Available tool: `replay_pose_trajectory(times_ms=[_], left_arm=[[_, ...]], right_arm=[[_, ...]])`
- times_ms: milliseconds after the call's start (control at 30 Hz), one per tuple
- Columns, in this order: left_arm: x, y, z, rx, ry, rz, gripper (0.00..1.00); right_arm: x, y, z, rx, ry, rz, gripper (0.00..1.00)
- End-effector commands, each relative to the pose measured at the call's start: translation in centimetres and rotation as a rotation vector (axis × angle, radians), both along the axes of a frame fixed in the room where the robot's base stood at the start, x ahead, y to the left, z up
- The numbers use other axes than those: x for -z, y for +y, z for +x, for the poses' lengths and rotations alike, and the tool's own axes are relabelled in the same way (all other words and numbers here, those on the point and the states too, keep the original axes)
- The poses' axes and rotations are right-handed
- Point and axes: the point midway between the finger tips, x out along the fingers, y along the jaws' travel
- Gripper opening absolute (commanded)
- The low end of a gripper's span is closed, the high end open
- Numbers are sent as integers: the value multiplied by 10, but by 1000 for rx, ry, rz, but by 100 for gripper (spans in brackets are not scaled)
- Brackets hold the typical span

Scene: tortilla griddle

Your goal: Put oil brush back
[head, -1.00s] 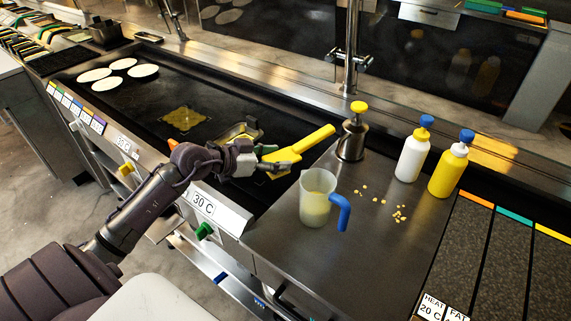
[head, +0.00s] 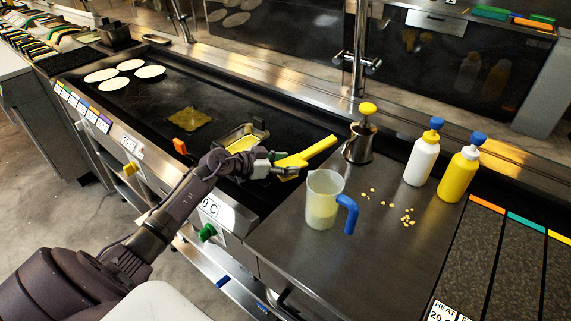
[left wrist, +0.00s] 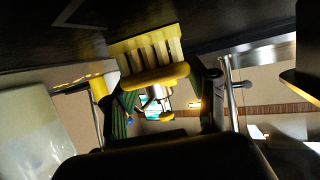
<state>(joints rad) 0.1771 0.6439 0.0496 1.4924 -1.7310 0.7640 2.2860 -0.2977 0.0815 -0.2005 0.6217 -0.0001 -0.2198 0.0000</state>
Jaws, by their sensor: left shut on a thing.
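The oil brush (head: 310,152) has a yellow handle that points up and to the right in the head view. My left gripper (head: 279,166) is shut on the brush near its broad end, at the griddle's right end. In the left wrist view the yellow brush (left wrist: 150,58) shows between the fingers (left wrist: 166,100). A small metal tray (head: 243,137) with yellow oil sits just left of the brush, partly hidden by my gripper. I cannot tell whether the brush touches the griddle or tray. My right gripper is not in view.
A pitcher (head: 322,208) with a blue handle stands close to the brush. A metal pot (head: 357,149) with a yellow knob stands behind it. A white bottle (head: 421,160) and a yellow bottle (head: 459,177) are farther right. Several tortillas (head: 102,76) lie on the griddle (head: 150,100).

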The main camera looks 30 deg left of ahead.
Motion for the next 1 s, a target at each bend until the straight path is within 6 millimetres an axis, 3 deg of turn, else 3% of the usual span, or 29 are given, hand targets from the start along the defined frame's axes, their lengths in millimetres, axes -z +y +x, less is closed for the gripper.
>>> replay_pose_trajectory(times_ms=[200,233,367,767,1000], left_arm=[[2,0,0,-2,1,-1,14],[2,0,0,-1,0,0,61],[3,0,0,0,0,0,82],[-1,1,-2,1,0,2,83],[-16,19,-37,0,3,4,83]], right_arm=[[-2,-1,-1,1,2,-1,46],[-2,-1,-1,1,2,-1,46],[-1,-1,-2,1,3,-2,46],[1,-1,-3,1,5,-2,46],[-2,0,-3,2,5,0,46]])
